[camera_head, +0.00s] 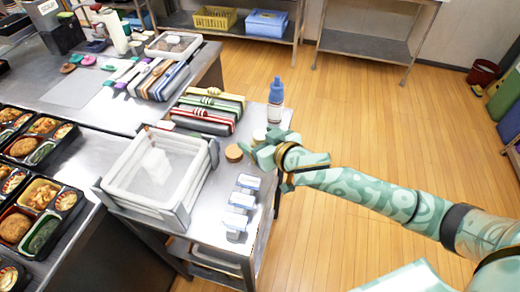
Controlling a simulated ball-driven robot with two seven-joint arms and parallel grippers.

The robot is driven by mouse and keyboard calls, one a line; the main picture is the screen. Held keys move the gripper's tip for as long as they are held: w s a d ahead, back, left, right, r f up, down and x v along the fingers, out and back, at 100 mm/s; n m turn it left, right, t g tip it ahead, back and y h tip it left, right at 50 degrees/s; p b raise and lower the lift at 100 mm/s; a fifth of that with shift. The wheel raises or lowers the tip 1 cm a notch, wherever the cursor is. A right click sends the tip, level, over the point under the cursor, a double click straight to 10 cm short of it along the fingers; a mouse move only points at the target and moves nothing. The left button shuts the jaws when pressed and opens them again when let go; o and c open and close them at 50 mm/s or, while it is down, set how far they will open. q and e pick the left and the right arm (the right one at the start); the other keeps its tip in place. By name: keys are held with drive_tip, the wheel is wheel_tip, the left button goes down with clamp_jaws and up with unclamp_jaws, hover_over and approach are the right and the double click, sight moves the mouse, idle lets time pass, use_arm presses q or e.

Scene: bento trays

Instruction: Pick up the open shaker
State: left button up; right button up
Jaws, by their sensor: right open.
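My right gripper (257,152) is open at the right edge of the steel cart, low over its top. A small pale round container (259,135) shows just behind the gripper, partly hidden by it; this may be the open shaker, but it is too small to tell. A flat round orange-brown piece (233,153), like a lid or a small jar top, lies just left of the fingertips. Contact between the gripper and either one cannot be made out. My left gripper is not in view.
A blue-capped bottle (276,100) stands behind the gripper. Several small white-and-blue cartons (241,202) stand in front. A white bin (113,178) fills the cart's left side. Stacked banded boxes (211,106) lie behind. Bento trays (60,227) are at left. The floor at right is open.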

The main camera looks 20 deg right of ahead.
sight(260, 135)
drive_tip(key=shift+s+r, duration=0.1)
drive_tip(key=shift+c, duration=0.6)
drive_tip(key=c, duration=0.9)
drive_tip(key=shift+r+p, duration=0.35)
drive_tip(key=shift+r, duration=0.15)
wheel_tip(260, 135, up, 3)
drive_tip(key=shift+f+p, duration=0.15)
drive_tip(key=shift+p, duration=0.65)
drive_tip(key=s+r+p, duration=0.1)
drive_tip(key=s+r, duration=0.2)
drive_tip(key=s, duration=0.1)
drive_tip(key=s+r+p, duration=0.2)
drive_tip(key=s+r, duration=0.1)
drive_tip(key=s, duration=0.2)
drive_tip(key=s+a+r+p, duration=0.1)
drive_tip(key=s+r+p, duration=0.1)
drive_tip(key=s, duration=0.3)
drive_tip(key=shift+r, duration=0.65)
